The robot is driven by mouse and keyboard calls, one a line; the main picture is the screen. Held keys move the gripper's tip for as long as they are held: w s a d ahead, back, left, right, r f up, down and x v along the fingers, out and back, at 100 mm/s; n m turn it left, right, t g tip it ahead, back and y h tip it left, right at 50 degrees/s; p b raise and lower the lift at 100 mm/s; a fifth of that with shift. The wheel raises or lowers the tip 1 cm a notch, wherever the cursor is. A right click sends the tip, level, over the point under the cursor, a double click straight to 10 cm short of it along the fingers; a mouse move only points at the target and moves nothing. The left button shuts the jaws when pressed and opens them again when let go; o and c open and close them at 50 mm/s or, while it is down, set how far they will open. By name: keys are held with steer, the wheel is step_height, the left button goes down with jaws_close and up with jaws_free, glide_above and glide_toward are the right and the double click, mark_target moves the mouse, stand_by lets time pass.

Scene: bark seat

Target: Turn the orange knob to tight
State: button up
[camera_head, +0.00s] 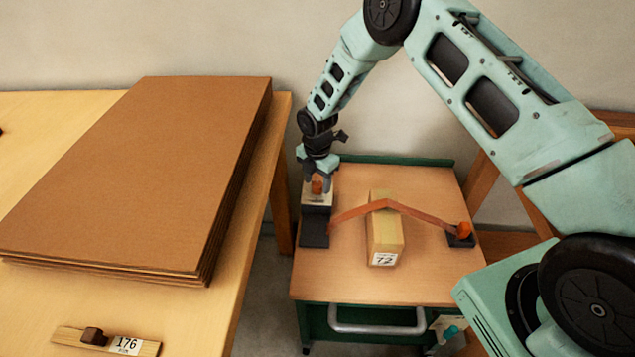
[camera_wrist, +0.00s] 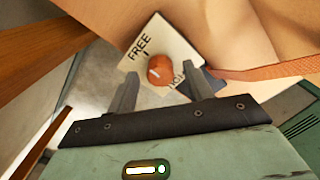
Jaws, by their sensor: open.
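The orange knob (camera_wrist: 160,70) sits on a white label plate (camera_wrist: 175,42) in the wrist view. A short white mark on the knob points toward its left side. The plate reads "FREE" near the upper left; another word at the lower right is partly hidden by a finger. My gripper (camera_wrist: 160,85) is open, with one finger on each side of the knob. I cannot tell whether either finger touches it. In the head view the knob (camera_head: 317,185) shows just below my gripper (camera_head: 318,175), on a dark block at the cart's left edge.
An orange strap (camera_head: 425,216) runs from the knob's block over a wooden block (camera_head: 386,245) labelled 72 to an orange piece (camera_head: 464,230) at the right. The cart top (camera_head: 345,285) is otherwise bare. A table with stacked brown sheets (camera_head: 140,180) stands close on the left.

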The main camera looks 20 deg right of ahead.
steer(key=shift+f, duration=0.7)
steer(key=c, duration=1)
steer(key=shift+o, duration=0.2)
